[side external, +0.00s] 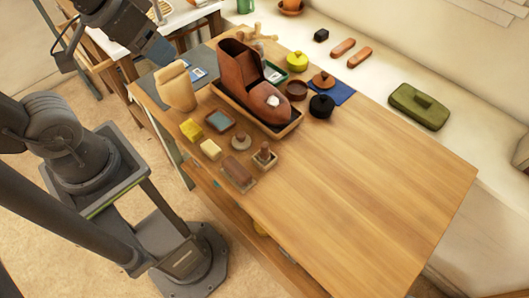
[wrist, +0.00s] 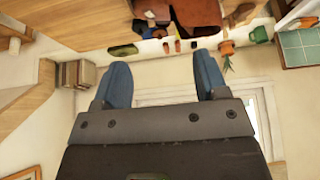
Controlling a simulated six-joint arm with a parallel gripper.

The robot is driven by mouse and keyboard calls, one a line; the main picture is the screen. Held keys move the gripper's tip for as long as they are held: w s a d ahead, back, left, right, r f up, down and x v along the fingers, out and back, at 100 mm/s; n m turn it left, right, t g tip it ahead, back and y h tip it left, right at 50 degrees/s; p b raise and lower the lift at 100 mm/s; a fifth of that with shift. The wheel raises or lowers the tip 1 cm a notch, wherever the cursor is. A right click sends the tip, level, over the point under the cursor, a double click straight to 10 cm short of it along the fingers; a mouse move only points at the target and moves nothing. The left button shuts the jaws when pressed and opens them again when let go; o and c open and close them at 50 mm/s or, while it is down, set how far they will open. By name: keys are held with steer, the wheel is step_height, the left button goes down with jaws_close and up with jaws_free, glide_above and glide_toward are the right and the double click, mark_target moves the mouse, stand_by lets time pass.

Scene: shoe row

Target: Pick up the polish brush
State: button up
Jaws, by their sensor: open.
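Small shoe-care items stand at the near left of the wooden table in the side external view. Among them are a reddish-brown block (side external: 238,172) on a flat base and a small square piece with an upright knob (side external: 264,156). Either could be the polish brush; I cannot tell which. My gripper (side external: 160,54), with blue fingers, is high at the upper left, apart from these items. In the wrist view my gripper (wrist: 162,80) is open with its fingers wide apart and nothing between them. No brush can be made out clearly in the wrist view.
A brown boot (side external: 240,75) stands in a wooden tray (side external: 230,105) mid-table. A beige shoe form (side external: 175,88), a yellow block (side external: 190,129), a pale block (side external: 210,149) and a blue-topped tin (side external: 219,120) stand nearby. The right table half (side external: 370,170) is clear.

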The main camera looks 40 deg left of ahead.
steer(key=shift+c, duration=1.2)
steer(key=m+g, duration=0.6)
steer(key=m, duration=1.6)
glide_above(265, 145)
step_height(265, 145, down, 17)
step_height(265, 145, down, 14)
steer(key=shift+r, duration=0.1)
steer(key=shift+c, duration=0.3)
jaws_close()
